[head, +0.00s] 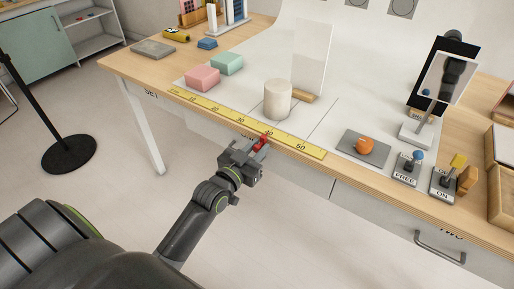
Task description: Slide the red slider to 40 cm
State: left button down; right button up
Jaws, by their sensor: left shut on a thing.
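A yellow ruler scale (216,111) runs along the front edge of the table, with numbers rising toward the right. The small red slider (263,141) sits on the ruler's front side, close to the 40 mark. My left gripper (256,147) comes in from the left and front, and is shut on the red slider. Its fingers partly cover the slider, so its exact reading is hard to tell. My right gripper is not in view.
A cream cylinder (278,98), pink block (203,78) and green block (227,63) stand behind the ruler. An orange ball (364,146) on a grey pad and small switches (412,168) are to the right. A drawer handle (439,247) juts from the table's front.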

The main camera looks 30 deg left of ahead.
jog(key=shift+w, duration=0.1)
pick_arm(q)
jog(key=c, duration=1.3)
grip_release()
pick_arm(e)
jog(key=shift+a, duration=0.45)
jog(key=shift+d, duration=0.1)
